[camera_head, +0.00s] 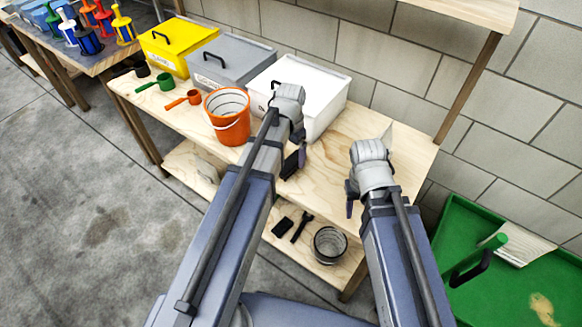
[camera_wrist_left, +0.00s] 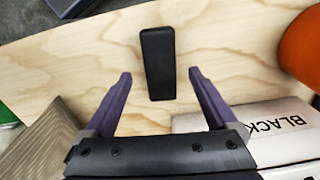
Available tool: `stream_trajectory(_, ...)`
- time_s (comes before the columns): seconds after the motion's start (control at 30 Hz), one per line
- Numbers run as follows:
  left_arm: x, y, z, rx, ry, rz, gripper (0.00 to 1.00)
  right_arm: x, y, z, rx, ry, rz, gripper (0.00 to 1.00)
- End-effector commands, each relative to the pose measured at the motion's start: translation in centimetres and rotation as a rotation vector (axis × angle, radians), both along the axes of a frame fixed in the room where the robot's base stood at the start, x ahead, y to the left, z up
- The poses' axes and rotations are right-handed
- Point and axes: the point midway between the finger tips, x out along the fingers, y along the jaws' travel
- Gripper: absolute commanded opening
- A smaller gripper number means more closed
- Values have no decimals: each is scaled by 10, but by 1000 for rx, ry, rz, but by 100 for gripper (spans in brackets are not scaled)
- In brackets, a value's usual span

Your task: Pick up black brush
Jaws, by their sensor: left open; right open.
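A black oblong block, which looks like the black brush (camera_wrist_left: 158,65), lies on the pale wooden tabletop in the left wrist view. In the head view a dark piece of it seems to show (camera_head: 290,166) near the table's front edge, partly behind my left arm. My left gripper (camera_head: 300,153) is above the tabletop with its purple fingers apart. In the wrist view the block lies ahead, between the lines of the two open fingers (camera_wrist_left: 160,80), with no visible contact. My right gripper (camera_head: 350,198) hangs over the table's right part, open and empty; its fingers are mostly hidden.
An orange bucket (camera_head: 228,117), white box (camera_head: 322,92), grey box (camera_head: 232,62) and yellow box (camera_head: 178,42) stand on the table. Green (camera_head: 163,82) and orange (camera_head: 193,97) scoops lie left. The lower shelf holds dark items (camera_head: 302,226) and a round pot (camera_head: 330,244).

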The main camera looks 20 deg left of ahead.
Motion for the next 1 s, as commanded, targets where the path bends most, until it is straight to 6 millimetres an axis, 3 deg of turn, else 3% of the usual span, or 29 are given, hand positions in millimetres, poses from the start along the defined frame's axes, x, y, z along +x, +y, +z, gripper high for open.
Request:
stream_trajectory(0.03,1,0,-11,0,0,0,91,0,0,-11,0,0,0,50)
stream_trajectory(0.3,2,0,-42,0,0,0,91,0,0,-42,0,0,1,50)
stream_trajectory(0.6,2,0,-42,0,0,0,91,0,0,-42,0,0,1,50)
stream_trajectory(1.0,2,0,-42,0,0,0,47,0,0,-42,0,0,1,50)
